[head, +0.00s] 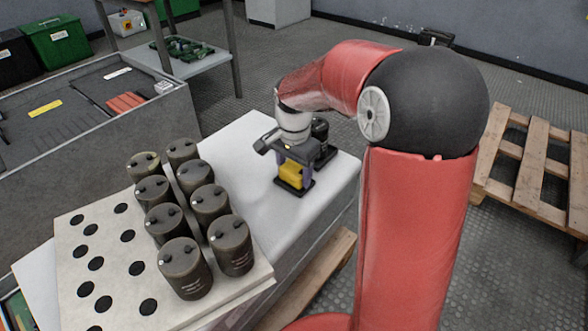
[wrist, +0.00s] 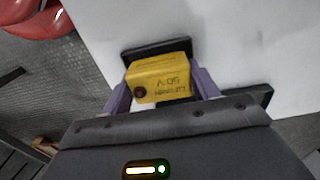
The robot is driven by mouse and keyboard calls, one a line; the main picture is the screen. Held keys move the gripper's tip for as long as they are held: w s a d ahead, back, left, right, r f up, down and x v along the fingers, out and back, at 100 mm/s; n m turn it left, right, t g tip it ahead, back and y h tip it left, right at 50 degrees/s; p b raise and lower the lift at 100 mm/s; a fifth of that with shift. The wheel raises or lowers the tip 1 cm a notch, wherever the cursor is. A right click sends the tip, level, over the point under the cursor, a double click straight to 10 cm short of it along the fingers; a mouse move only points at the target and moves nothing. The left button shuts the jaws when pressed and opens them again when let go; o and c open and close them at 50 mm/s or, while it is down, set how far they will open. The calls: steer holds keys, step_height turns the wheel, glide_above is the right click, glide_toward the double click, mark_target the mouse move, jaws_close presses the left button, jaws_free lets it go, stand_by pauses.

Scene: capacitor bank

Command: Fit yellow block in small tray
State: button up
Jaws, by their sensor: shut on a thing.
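The yellow block (head: 291,175) is between the fingers of my gripper (head: 293,176), near the right end of the white table. In the wrist view the block (wrist: 160,80) shows printed lettering and a dark round spot, and the purple fingers of my gripper (wrist: 161,92) press on its two sides. A small black tray (head: 294,187) lies on the table directly under the block. Its dark rim (wrist: 155,50) shows beyond the block in the wrist view. I cannot tell whether the block rests on the tray floor.
Several dark cylindrical capacitors (head: 190,265) stand on a white board with black holes (head: 110,240) to the left. A black object (head: 321,135) stands just behind my gripper. The white table top (head: 235,150) is clear between the capacitors and the tray. A wooden pallet (head: 530,170) lies at right.

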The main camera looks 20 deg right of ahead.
stand_by(0.6)
steer(key=o, duration=1.2)
steer(key=shift+o, duration=0.2)
step_height(320, 180, up, 8)
steer(key=shift+f+p, duration=0.1)
steer(key=shift+p, duration=0.8)
steer(key=s+r+n+t+p, duration=0.2)
steer(key=s+r+n, duration=0.3)
steer(key=s, duration=0.6)
steer(key=s+r+n+t+p, duration=0.3)
steer(key=s+r+n+p, duration=0.2)
steer(key=s, duration=0.6)
steer(key=shift+r+n+t, duration=0.25)
steer(key=shift+n+t, duration=0.05)
steer(key=shift+n, duration=0.1)
